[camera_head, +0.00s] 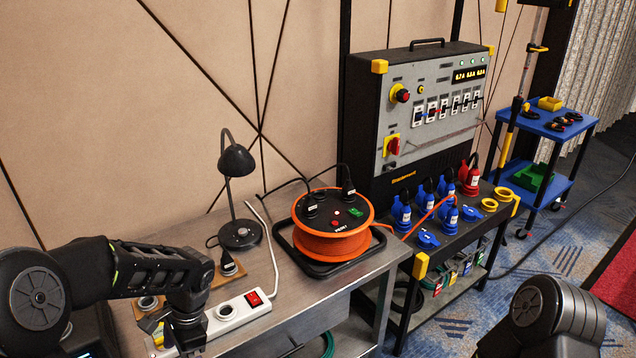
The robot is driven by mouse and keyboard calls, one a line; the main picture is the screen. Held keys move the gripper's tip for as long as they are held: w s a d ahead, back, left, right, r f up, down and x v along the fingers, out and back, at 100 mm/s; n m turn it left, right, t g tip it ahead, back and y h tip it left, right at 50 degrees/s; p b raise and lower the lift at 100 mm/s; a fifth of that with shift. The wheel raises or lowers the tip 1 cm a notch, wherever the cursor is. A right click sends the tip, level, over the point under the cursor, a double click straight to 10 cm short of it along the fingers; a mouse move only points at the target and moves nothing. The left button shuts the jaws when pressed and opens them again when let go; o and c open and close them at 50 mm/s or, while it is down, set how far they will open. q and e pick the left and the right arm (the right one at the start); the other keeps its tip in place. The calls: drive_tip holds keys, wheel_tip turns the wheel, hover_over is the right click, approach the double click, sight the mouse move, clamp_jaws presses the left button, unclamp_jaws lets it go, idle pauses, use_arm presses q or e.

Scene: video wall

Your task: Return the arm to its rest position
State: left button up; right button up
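My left arm (140,268) comes in from the left and bends down over the near left part of the metal table. My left gripper (184,338) points down at the bottom of the picture, beside the white power strip (238,312) with its red switch. Its fingertips are too small and dark to tell whether they are open or shut. Only a rounded dark part of my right arm (556,312) shows at the lower right; my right gripper is out of view.
A black desk lamp (238,165) and an orange cable reel (333,226) stand on the metal table (300,318). A power distribution box (425,110) with blue and red plugs stands behind right. A blue cart (545,122) stands farther right. Carpet between my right arm and the stand is clear.

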use_arm(q)
drive_tip(key=d+f+n+t+h, duration=0.25)
drive_tip(key=d+f, duration=0.35)
drive_tip(key=d, duration=0.3)
drive_tip(key=d+f+n+t+h, duration=0.2)
drive_tip(key=d+f+n+h, duration=0.2)
drive_tip(key=d+f, duration=0.35)
drive_tip(key=s+d+f+n+g, duration=0.1)
drive_tip(key=s+d+f+n, duration=0.1)
drive_tip(key=s, duration=0.6)
drive_tip(key=s+d+f+n+g, duration=0.1)
drive_tip(key=s+d+f+n, duration=0.2)
drive_tip(key=s+f, duration=0.4)
drive_tip(key=shift+s+d+h, duration=0.35)
drive_tip(key=shift+s+d, duration=0.3)
drive_tip(key=shift+d, duration=0.1)
use_arm(e)
drive_tip(key=shift+w+a, duration=0.15)
use_arm(q)
drive_tip(key=shift+r, duration=0.1)
